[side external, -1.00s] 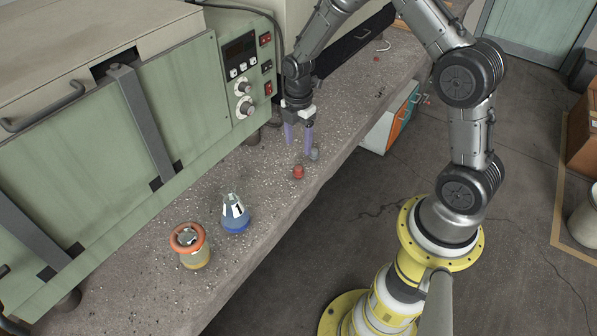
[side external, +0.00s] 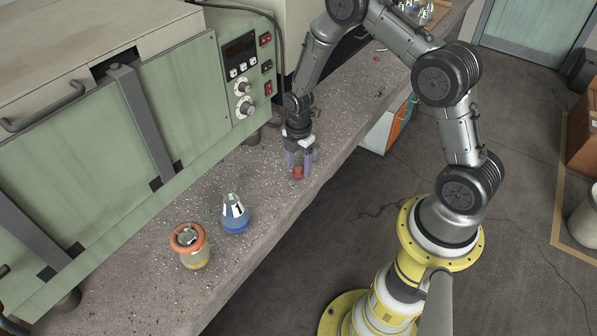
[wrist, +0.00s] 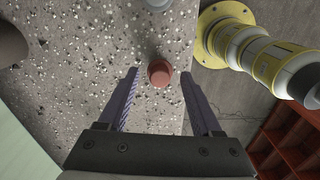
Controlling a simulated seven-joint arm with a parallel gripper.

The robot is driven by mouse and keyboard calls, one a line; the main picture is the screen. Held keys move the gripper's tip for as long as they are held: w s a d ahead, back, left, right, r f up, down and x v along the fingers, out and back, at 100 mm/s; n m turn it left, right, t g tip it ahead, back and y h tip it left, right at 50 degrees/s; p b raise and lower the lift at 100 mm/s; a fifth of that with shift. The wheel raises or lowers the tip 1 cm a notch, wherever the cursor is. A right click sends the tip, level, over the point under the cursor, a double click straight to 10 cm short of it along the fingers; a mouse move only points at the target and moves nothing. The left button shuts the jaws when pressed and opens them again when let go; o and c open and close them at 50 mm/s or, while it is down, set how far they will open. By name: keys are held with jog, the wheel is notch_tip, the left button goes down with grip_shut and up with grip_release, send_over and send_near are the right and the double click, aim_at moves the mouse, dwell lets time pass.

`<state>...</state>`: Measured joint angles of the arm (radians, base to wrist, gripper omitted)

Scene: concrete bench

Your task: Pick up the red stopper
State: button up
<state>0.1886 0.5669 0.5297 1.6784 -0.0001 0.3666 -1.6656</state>
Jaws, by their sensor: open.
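The red stopper (side external: 298,172) stands on the speckled concrete bench near its front edge. It also shows in the wrist view (wrist: 160,72), ahead of the fingertips and roughly centred between them, slightly to the left. My gripper (side external: 299,168) is open and low over the bench, with its two purple fingers around or just behind the stopper in the side view. In the wrist view my gripper (wrist: 161,72) has nothing between its pads. I cannot tell whether a finger touches the stopper.
A blue conical flask (side external: 235,217) and a yellow flask with an orange ring (side external: 190,246) stand nearer on the bench. A green oven (side external: 110,130) lines the bench's back. A grey object (wrist: 158,4) lies beyond the stopper in the wrist view. The bench edge drops to the floor.

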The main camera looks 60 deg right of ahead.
grip_shut()
jog(key=shift+r, duration=0.15)
